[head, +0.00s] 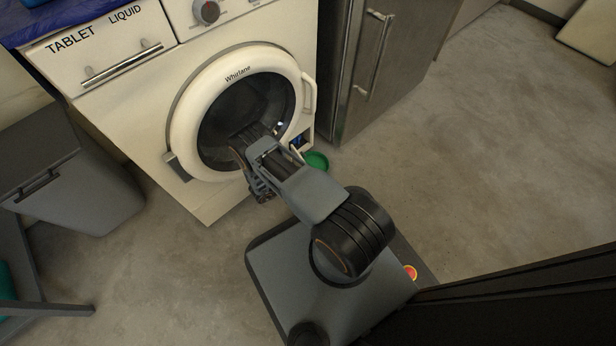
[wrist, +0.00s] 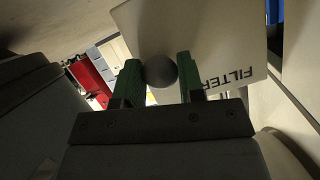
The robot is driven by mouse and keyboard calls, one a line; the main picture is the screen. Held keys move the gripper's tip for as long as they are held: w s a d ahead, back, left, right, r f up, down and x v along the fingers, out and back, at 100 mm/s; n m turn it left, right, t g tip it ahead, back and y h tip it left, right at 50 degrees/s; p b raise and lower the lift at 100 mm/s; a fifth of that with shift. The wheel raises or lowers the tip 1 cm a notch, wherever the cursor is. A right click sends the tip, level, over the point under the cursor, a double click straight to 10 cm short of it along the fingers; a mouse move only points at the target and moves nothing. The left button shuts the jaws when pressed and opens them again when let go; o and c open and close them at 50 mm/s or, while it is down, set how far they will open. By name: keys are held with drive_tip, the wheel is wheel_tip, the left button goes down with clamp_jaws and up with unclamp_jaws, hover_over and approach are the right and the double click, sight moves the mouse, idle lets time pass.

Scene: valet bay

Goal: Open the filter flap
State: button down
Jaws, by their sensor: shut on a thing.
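The filter flap (wrist: 205,35) is a pale panel marked FILTER in the wrist view. It stands at a tilt, with a gap along its right edge where blue shows. My gripper (wrist: 158,72) has its green fingers shut on the flap's dark round knob (wrist: 160,71). In the head view a small dark opening with blue in it (head: 299,142) shows at the lower right of the white washer (head: 212,205). My arm hides the fingertips and most or all of the flap there.
The washer's round door (head: 183,125) looks shut, just behind my arm. A green round thing (head: 317,161) is on the floor beside the opening. A steel cabinet (head: 350,80) stands to the right, a grey bin (head: 85,185) to the left. The floor at right is clear.

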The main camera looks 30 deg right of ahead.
drive_tip(key=shift+w+a+m, duration=0.3)
drive_tip(key=shift+w+a, duration=0.05)
drive_tip(key=shift+a, duration=0.1)
drive_tip(key=shift+d+r+g, duration=0.1)
drive_tip(key=shift+d+g, duration=0.1)
drive_tip(key=shift+g, duration=0.1)
drive_tip(key=c, duration=0.7)
unclamp_jaws()
drive_tip(key=shift+s, duration=0.2)
drive_tip(key=shift+c, duration=0.2)
drive_tip(key=w+p+v, duration=0.1)
drive_tip(key=p+v, duration=0.2)
drive_tip(key=v, duration=1)
drive_tip(key=shift+s+a, duration=0.4)
drive_tip(key=shift+s, duration=0.05)
